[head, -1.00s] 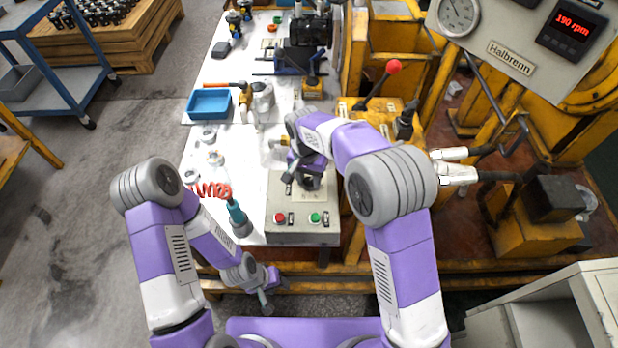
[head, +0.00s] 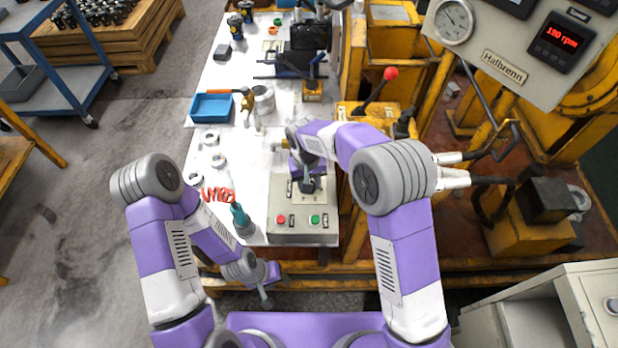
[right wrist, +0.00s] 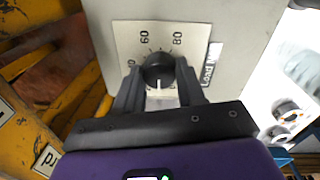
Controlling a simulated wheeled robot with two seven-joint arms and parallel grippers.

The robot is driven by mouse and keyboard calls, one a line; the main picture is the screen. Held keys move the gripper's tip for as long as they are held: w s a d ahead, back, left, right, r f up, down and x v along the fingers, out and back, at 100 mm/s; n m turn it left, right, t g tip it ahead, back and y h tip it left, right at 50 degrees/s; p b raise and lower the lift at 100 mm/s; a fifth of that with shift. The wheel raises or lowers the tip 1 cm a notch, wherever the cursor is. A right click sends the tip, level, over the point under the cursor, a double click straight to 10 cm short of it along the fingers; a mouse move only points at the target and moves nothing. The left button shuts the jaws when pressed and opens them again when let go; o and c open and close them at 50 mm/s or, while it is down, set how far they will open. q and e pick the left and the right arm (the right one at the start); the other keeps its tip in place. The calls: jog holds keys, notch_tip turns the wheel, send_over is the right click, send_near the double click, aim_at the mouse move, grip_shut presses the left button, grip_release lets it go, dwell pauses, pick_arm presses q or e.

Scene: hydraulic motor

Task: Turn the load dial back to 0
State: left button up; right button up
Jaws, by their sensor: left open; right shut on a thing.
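The load dial (right wrist: 158,70) is a black round knob on a white scale plate (right wrist: 125,35) beside a "Load" label. The numbers 60 and 80 show above it; the scale's lower part is hidden by my gripper. The knob's white mark points down in the right wrist view. My right gripper (right wrist: 160,88) is shut on the knob, one finger on each side. In the head view my right gripper (head: 311,186) reaches down onto the grey control box (head: 290,237), hiding the dial. My left gripper (head: 267,291) is open and empty, in front of the bench.
A red button (head: 281,219) and a green button (head: 315,219) sit on the box's near part. A teal-handled tool (head: 241,218) with a red coil lies left of it. A blue tray (head: 212,107) stands farther back. A red rpm display (head: 562,37) hangs at upper right.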

jog(key=n+p, duration=0.2)
jog(key=n, duration=0.3)
jog(key=shift+n, duration=0.3)
dwell(0.4)
jog(key=o, duration=1)
jog(key=shift+o, duration=0.2)
notch_tip(320, 180, up, 8)
jog(key=shift+s+a+f+p, duration=0.15)
jog(key=shift+p, duration=0.9)
jog(key=shift+s+f, duration=0.1)
